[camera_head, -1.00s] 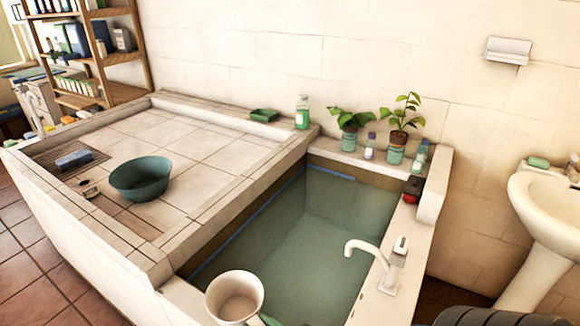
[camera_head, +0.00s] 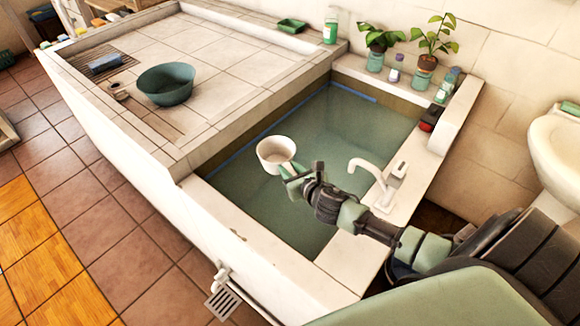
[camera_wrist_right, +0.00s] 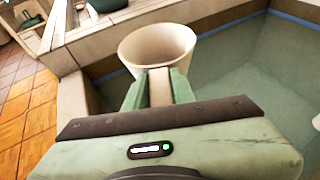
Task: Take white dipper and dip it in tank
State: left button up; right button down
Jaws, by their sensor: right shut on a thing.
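The white dipper (camera_head: 276,153) is over the water tank, near its left wall in the head view. My right gripper (camera_head: 292,177) is shut on the dipper's handle, and the arm reaches in from the right. In the right wrist view the dipper's cup (camera_wrist_right: 157,46) is upright with its mouth up, and its handle (camera_wrist_right: 160,88) lies between the two green fingers. The tank (camera_head: 240,220) holds greenish water (camera_head: 345,135). I cannot tell whether the cup's bottom touches the water. My left gripper is not in view.
A white tap (camera_head: 378,172) stands on the tank's right rim, close to my right arm. A green basin (camera_head: 166,85) sits on the tiled counter (camera_head: 215,60). Potted plants (camera_head: 425,60) and bottles line the back ledge.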

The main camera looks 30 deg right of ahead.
jog(key=shift+w+d, duration=0.15)
jog(key=shift+d, duration=0.05)
jog(key=shift+f+p, duration=0.25)
jog(key=shift+p, duration=0.3)
notch_tip(320, 180, down, 20)
jog(key=g+b, duration=0.2)
jog(key=b, duration=1.2)
jog(key=shift+g, duration=0.4)
jog(key=shift+w, duration=0.1)
jog(key=shift+r+t+p, duration=0.55)
jog(key=shift+r+t, duration=0.05)
jog(key=shift+r, duration=0.9)
jog(key=shift+r+p, duration=2.45)
jog(key=shift+p, duration=0.15)
